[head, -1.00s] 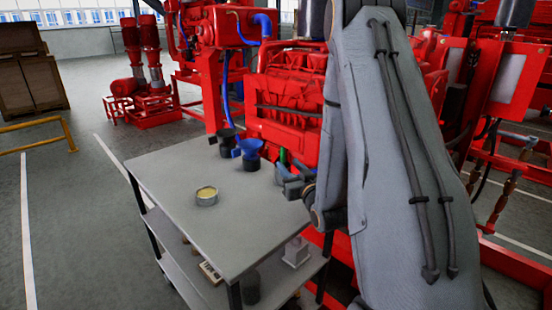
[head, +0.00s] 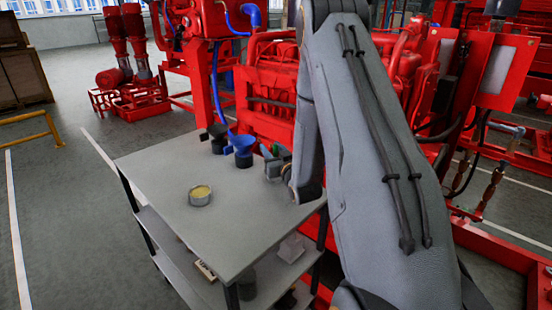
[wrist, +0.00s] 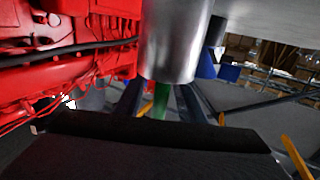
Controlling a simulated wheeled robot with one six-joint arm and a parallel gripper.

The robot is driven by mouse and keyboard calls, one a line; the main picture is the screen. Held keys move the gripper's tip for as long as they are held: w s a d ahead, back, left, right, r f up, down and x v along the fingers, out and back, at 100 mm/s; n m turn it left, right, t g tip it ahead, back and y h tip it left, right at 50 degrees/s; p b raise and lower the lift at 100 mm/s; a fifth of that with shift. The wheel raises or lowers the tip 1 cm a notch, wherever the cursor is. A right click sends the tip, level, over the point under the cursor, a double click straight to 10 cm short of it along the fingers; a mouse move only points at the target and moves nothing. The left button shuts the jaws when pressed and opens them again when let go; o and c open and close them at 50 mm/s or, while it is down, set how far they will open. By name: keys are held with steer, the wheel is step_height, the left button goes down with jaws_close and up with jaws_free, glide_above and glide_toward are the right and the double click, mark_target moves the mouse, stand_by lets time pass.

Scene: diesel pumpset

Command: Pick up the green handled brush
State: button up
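The brush's green handle (wrist: 160,105) shows in the wrist view at the mouth of a shiny metal cup (wrist: 172,40), which looks upside down there. The brush's other end is hidden in the cup. My gripper's dark fingers (wrist: 162,100) stand on either side of the green handle, apart, with gaps visible. Contact with the handle cannot be told. An orange strip (wrist: 147,108) shows beside the green one.
Lower shelves carry small items. The red engine (head: 270,90) stands close behind the table. The table's left part is clear.

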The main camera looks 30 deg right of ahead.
steer(key=shift+w, duration=0.2)
jaws_close()
